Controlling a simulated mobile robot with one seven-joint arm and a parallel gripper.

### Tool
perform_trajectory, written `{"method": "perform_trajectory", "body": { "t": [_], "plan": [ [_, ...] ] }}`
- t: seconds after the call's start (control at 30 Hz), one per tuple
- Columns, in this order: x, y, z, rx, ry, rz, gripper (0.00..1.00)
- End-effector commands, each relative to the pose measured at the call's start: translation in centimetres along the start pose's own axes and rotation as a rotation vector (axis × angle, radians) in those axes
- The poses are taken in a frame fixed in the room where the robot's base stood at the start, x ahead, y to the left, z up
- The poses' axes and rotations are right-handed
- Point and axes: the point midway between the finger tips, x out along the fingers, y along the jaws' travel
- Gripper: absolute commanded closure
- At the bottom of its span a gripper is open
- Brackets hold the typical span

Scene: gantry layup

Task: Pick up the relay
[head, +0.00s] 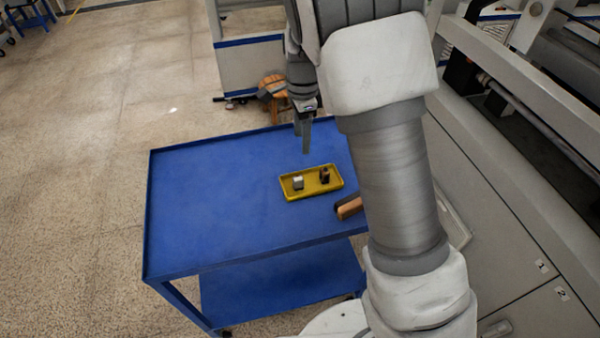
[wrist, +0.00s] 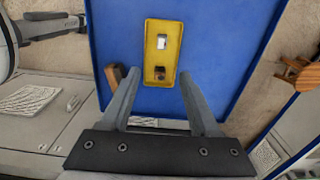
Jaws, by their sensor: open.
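A yellow tray (head: 311,184) lies on the blue cart top and holds two small items. One is a white and grey block (head: 298,183), also in the wrist view (wrist: 162,42). The other is a dark brown and black block (head: 324,175), also in the wrist view (wrist: 159,74). I cannot tell for sure which one is the relay. My gripper (head: 306,150) hangs above the far side of the tray, apart from it. In the wrist view my gripper (wrist: 160,76) is open and empty, with the dark block showing between its fingertips.
The blue cart (head: 215,200) has a raised rim and wide free room left of the tray. A brown block-like object (head: 348,208) lies right of the tray, partly hidden by my arm. A wooden stool (head: 273,86) stands behind the cart. Grey machinery (head: 500,190) fills the right side.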

Motion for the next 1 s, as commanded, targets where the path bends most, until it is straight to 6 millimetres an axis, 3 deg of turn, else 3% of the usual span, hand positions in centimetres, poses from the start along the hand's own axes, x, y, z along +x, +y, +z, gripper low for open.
{"method": "perform_trajectory", "body": {
  "t": [0.5, 0.83, 1.0],
  "plan": [
    [10.1, 0.1, 0.0, 0.002, 0.001, 0.003, 0.38],
    [12.9, -0.1, 0.3, -0.001, 0.0, 0.003, 0.38],
    [15.4, -0.4, 0.9, 0.001, 0.0, 0.004, 0.38]
  ]
}}
